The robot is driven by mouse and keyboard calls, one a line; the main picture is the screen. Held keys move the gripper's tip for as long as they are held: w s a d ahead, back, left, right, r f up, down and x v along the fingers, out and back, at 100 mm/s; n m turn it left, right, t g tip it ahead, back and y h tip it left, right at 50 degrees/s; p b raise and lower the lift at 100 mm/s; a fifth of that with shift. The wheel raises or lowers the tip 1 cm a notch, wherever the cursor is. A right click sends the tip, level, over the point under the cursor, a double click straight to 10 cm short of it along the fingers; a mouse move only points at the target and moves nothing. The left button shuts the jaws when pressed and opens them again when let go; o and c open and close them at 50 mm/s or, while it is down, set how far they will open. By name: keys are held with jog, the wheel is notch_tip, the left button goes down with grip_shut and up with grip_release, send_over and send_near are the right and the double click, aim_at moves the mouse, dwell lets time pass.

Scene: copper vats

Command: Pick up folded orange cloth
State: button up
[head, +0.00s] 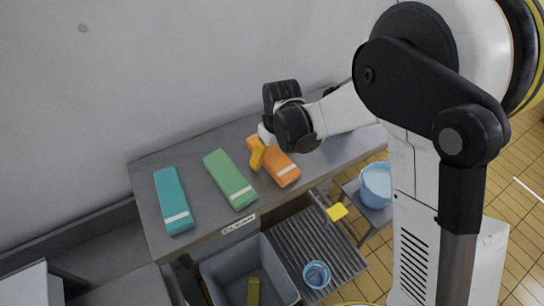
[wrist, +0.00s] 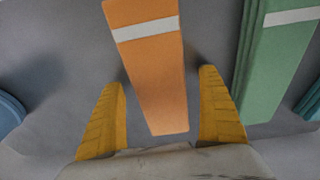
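The folded orange cloth (head: 283,171) lies on the grey worktop, with a pale band across one end. In the wrist view the orange cloth (wrist: 155,80) runs down between my two yellow fingers. My gripper (head: 260,155) is over its far end in the head view. In the wrist view my gripper (wrist: 163,108) is open, with a finger on either side of the cloth and a gap to each. I cannot tell exactly how high the fingertips are above the worktop. My wrist hides part of the cloth's far end in the head view.
A green folded cloth (head: 230,179) lies close left of the orange one, and a teal one (head: 172,200) farther left. The worktop (head: 145,181) backs onto a wall. Below its front are a grey bin (head: 215,283), a ribbed rack (head: 300,250) and a blue bucket (head: 376,187).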

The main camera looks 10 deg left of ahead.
jog(key=c, duration=1.3)
